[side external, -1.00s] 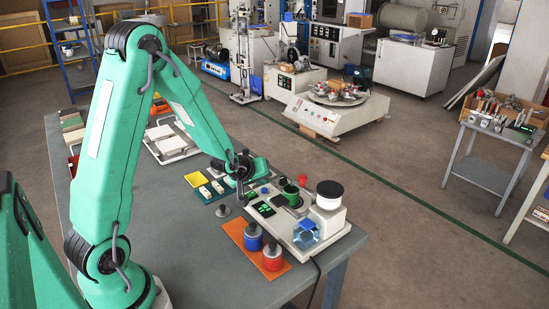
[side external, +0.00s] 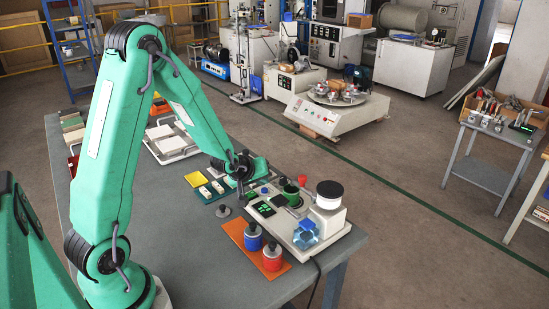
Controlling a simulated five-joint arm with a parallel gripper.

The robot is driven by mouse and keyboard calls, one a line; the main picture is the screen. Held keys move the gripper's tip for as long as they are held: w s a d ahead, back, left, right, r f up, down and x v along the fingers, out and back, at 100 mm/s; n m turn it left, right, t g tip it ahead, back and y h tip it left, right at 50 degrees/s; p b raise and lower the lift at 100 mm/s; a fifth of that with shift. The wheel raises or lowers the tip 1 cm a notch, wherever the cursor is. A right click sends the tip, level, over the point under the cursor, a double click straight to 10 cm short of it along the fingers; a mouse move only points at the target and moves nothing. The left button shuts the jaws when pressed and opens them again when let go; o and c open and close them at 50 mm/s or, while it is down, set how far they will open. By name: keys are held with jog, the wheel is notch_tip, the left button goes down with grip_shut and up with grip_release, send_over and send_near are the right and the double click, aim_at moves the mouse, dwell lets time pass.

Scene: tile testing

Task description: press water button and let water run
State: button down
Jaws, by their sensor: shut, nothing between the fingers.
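The tile testing machine (side external: 334,233) is a pale bench unit on the front right of the table. It has a dark display with green marks (side external: 264,209), a small blue button-like spot (side external: 265,190), a green cup (side external: 291,194) and a white cylinder with a black top (side external: 329,197). A clear blue, water-like piece (side external: 306,236) is at its front. My gripper (side external: 241,201) is shut and empty, pointing down at the machine's left end, close to the small controls. Whether it touches a button, and which one, is too small to tell.
Blue (side external: 253,237) and red (side external: 272,257) pots stand on an orange mat (side external: 235,228) in front of the machine. A small grey knobbed piece (side external: 223,210) is left of it. The table's front left is clear.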

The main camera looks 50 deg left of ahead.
jog(key=shift+d+f, duration=0.15)
jog(key=shift+f, duration=0.75)
dwell(1.5)
jog(key=shift+r, duration=0.85)
jog(key=shift+r, duration=0.1)
notch_tip(320, 180, up, 5)
jog(key=shift+f, duration=0.1)
dwell(0.7)
dwell(0.7)
